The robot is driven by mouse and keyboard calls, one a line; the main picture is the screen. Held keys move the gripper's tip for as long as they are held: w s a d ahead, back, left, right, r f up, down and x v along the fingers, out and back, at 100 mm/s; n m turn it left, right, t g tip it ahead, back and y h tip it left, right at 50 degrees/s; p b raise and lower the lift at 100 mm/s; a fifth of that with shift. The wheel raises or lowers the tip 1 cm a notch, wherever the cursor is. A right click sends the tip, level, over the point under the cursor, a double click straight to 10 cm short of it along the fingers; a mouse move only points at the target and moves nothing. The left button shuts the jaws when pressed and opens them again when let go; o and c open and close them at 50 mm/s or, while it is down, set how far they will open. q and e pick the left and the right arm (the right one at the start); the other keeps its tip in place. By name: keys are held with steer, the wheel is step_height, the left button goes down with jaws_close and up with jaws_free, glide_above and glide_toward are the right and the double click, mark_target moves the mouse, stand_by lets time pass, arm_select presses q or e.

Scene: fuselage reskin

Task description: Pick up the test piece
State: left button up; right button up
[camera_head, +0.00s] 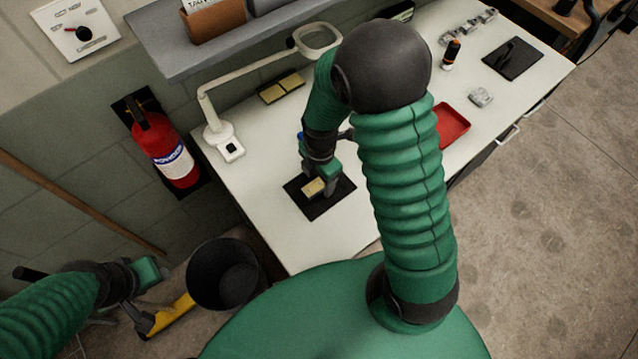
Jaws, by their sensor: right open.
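A small tan block (314,187), which looks like the test piece, lies on a black mat (302,205) on the white workbench. My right gripper (322,184) points down at the block and is open, with its fingers close around or just above it. I cannot tell whether they touch it. My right arm hides part of the bench behind. My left gripper (140,305) is low at the left, off the bench, near a yellow object (170,315). Its jaws are not clear.
A white magnifier lamp (218,130) stands at the bench's left, under a grey shelf (235,45). A red tray (452,125) is right of my arm. A black bin (222,275) and a fire extinguisher (165,150) are left of the bench.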

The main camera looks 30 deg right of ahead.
steer(key=shift+d+f, duration=0.4)
steer(key=shift+f, duration=0.1)
steer(key=shift+d, duration=0.1)
steer(key=shift+a+r, duration=0.15)
steer(key=shift+a, duration=0.1)
steer(key=shift+a+r, duration=0.2)
steer(key=shift+a, duration=0.6)
steer(key=c, duration=0.5)
steer(key=shift+a, duration=0.15)
steer(key=shift+c, duration=2.3)
steer(key=shift+d, duration=0.25)
steer(key=shift+c, duration=1)
steer(key=shift+s+d+f, duration=0.1)
steer(key=shift+d, duration=0.35)
jaws_close()
arm_select(q)
steer(key=shift+d, duration=0.15)
